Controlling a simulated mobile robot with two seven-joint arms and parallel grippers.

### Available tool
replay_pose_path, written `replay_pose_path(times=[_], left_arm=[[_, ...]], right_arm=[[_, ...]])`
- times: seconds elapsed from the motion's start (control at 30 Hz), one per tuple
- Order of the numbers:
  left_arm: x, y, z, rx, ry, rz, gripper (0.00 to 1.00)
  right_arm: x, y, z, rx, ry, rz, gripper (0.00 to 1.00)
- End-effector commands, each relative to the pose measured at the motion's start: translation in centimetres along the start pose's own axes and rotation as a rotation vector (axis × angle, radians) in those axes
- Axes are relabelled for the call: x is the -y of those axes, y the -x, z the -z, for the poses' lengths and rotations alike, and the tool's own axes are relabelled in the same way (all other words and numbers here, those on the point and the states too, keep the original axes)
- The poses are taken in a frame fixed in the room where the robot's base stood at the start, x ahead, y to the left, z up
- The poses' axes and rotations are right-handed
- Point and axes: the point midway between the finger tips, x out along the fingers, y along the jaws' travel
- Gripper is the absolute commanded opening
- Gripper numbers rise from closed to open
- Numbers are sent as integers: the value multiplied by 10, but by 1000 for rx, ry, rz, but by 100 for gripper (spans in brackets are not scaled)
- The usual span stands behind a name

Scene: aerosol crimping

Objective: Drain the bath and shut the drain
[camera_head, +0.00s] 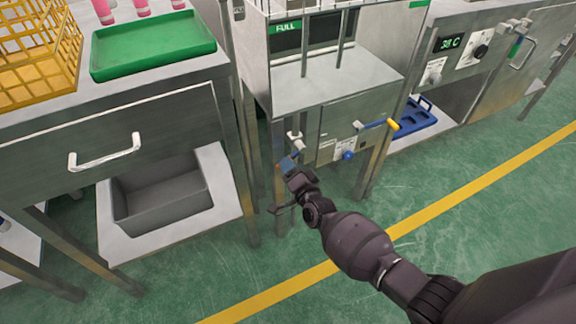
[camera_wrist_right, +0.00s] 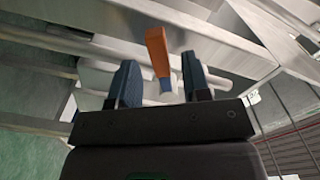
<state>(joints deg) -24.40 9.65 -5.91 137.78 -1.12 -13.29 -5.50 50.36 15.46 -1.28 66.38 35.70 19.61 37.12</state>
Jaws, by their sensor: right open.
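My right gripper (camera_head: 289,165) is in front of the middle machine's lower left side, just below a white pipe fitting (camera_head: 295,141). In the right wrist view the gripper (camera_wrist_right: 158,85) is open. An orange lever (camera_wrist_right: 159,50) stands in the gap between its two dark blue fingers, with space on both sides. A pale valve part shows behind the lever. The tank of the middle machine carries a green "FULL" sign (camera_head: 286,28). My left gripper is not in view.
A yellow-tipped lever (camera_head: 380,124) and a blue knob (camera_head: 348,155) are on the machine's front. A blue tray (camera_head: 413,120) sits on the shelf to the right. A grey bin (camera_head: 165,195) is at the left. Table legs stand close to my right gripper; the green floor in front is clear.

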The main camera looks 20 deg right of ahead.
Motion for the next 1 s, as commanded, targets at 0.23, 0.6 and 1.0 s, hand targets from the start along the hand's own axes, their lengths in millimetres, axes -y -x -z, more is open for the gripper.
replay_pose_path(times=[0.23,0.6,1.0], left_arm=[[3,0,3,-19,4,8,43],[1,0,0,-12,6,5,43],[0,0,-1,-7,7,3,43]], right_arm=[[0,-11,0,-1,0,0,44],[1,-11,1,-1,0,1,24],[1,-11,1,-1,-2,1,0]])
